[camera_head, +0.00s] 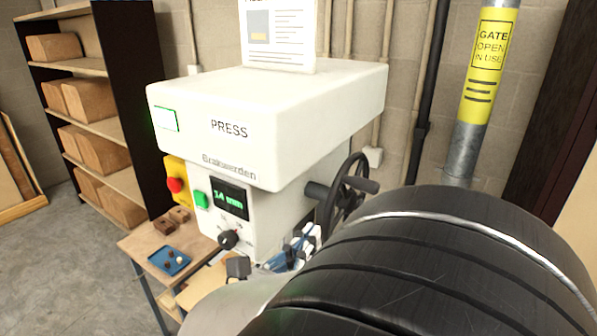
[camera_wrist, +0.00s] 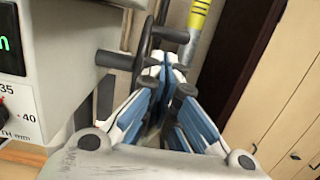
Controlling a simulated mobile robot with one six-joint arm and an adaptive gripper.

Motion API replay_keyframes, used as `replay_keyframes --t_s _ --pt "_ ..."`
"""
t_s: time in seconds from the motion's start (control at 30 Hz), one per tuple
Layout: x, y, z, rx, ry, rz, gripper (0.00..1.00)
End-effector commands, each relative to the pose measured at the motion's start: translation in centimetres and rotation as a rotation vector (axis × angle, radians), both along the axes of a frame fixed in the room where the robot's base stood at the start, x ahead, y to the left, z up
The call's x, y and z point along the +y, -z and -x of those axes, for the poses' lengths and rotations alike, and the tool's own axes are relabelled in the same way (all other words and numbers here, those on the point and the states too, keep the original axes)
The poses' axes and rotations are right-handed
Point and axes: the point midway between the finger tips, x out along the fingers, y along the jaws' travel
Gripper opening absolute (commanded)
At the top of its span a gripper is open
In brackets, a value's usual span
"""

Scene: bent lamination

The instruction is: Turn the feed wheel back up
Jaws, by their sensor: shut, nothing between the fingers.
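The feed wheel (camera_head: 352,188) is a black spoked handwheel on the right side of the white press (camera_head: 265,120), with a handle sticking out to the right. In the wrist view the wheel shows partly, with its handle (camera_wrist: 172,35) just beyond my fingertips. My gripper (camera_wrist: 168,66), with blue and white fingers, is shut and empty. In the head view my gripper (camera_head: 300,246) is low, beside the press and below the wheel, partly hidden by my own arm. I cannot tell whether the fingertips touch the wheel. The press display (camera_head: 229,197) reads 14 mm.
A small bench (camera_head: 143,246) with a blue tray (camera_head: 169,261) and brown blocks stands at the lower left. A shelf (camera_head: 90,66) holds wooden blocks. A pipe with a yellow gate label (camera_head: 490,50) stands behind, right of the wheel. A black knob (camera_head: 229,239) is on the press front.

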Motion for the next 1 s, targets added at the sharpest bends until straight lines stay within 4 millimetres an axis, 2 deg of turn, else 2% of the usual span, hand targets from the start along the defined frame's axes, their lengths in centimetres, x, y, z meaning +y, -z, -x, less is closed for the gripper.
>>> replay_keyframes --t_s 0.6,0.8,1.0 --pt "-7.0 -1.4 -9.2 0.0 0.009 -0.003 0.0" --pt "-7.9 -1.5 -10.6 0.001 0.006 -0.003 0.0" --pt "-8.0 -1.5 -10.8 0.0 0.005 -0.003 0.0"
